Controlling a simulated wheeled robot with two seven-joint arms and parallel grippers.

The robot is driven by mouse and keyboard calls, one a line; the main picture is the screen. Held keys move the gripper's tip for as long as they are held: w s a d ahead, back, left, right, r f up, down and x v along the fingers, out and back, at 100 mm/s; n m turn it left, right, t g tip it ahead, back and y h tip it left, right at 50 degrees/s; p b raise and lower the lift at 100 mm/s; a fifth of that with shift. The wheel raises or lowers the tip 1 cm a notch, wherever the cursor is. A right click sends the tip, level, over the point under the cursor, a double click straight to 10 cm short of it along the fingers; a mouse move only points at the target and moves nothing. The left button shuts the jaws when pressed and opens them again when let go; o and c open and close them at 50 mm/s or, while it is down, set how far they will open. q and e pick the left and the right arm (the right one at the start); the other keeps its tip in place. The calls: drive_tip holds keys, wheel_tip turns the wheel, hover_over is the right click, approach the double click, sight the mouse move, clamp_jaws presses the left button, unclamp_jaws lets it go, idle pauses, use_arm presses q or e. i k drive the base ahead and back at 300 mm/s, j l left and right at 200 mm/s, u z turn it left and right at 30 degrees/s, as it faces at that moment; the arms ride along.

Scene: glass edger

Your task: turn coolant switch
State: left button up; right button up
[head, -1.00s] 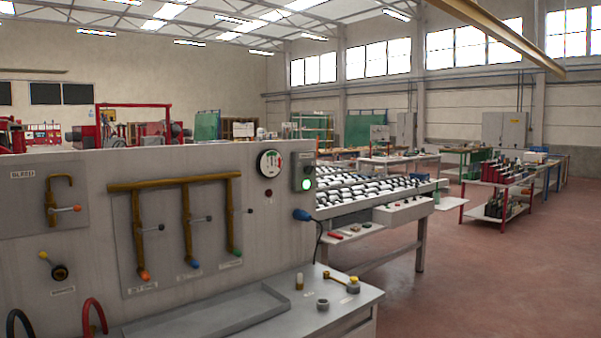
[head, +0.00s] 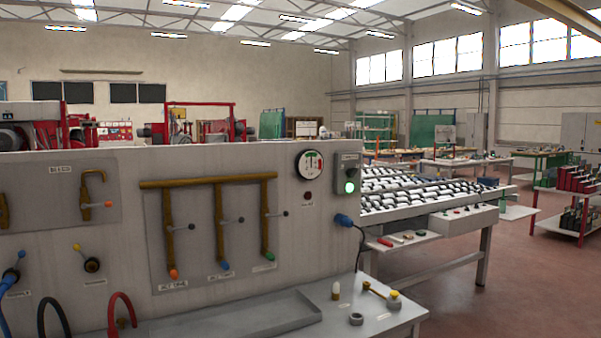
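A small grey switch box (head: 348,173) is mounted at the upper right end of the grey panel (head: 315,233) in the head view. It has a label at its top, a dark knob in the middle and a lit green lamp (head: 349,188) below. The label is too small to read, so I cannot tell for sure that this is the coolant switch. A round gauge (head: 310,164) and a dark red button (head: 307,196) are just left of it. Neither of my grippers shows in the view.
Brass pipes (head: 207,182) with levers and coloured tips are on the panel. A grey shelf (head: 400,314) below holds a tray (head: 235,318) and small fittings. A blue plug (head: 344,220) with a black cable sits under the switch box. A roller table (head: 440,230) stands behind; open floor lies right.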

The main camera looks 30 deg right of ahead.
sight(351, 172)
drive_tip(key=l+u, duration=0.15)
drive_tip(key=l, duration=0.35)
drive_tip(key=l+u, duration=0.1)
drive_tip(key=l, duration=0.4)
drive_tip(key=k+l+u, duration=0.15)
drive_tip(key=l, duration=0.35)
drive_tip(key=l+u, duration=0.15)
drive_tip(key=l, duration=0.35)
drive_tip(key=k+l+u, duration=0.1)
drive_tip(key=l, duration=0.65)
drive_tip(key=k+l, duration=0.1)
drive_tip(key=l, duration=0.2)
